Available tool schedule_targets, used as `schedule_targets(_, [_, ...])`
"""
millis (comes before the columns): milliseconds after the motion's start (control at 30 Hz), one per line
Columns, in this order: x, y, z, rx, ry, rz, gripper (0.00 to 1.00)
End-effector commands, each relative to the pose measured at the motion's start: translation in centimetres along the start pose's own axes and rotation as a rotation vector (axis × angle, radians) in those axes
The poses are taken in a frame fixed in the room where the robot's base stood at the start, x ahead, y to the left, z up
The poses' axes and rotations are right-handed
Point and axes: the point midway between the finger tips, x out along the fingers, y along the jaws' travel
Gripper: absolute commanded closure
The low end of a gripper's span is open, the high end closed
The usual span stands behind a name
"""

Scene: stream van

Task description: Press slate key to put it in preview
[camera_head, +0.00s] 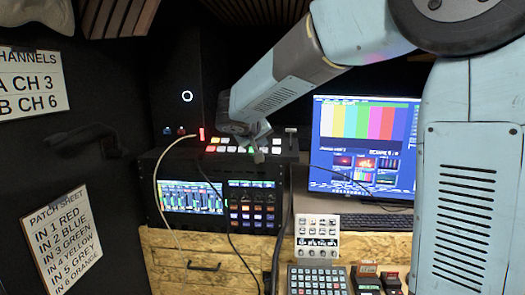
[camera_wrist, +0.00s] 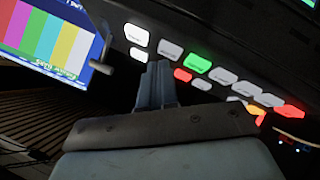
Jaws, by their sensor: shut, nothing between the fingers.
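The switcher panel, with rows of lit keys (camera_head: 232,149), sits on top of the rack unit. Contact with a key cannot be told.
A monitor (camera_head: 365,145) with colour bars stands to the right, a keyboard (camera_head: 375,221) before it. The rack's screen (camera_head: 193,197) is below the panel. A thin cable (camera_head: 160,185) hangs in front. A white key pad (camera_head: 317,236) and a dark key pad (camera_head: 317,279) lie lower right.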

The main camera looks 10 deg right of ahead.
Motion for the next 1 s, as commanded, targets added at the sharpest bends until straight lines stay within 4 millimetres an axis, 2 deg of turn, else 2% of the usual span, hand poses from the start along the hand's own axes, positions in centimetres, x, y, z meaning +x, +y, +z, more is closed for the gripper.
schedule_targets(1000, [0.59, -0.34, 0.45, 0.0, -0.001, 0.001, 1.0])
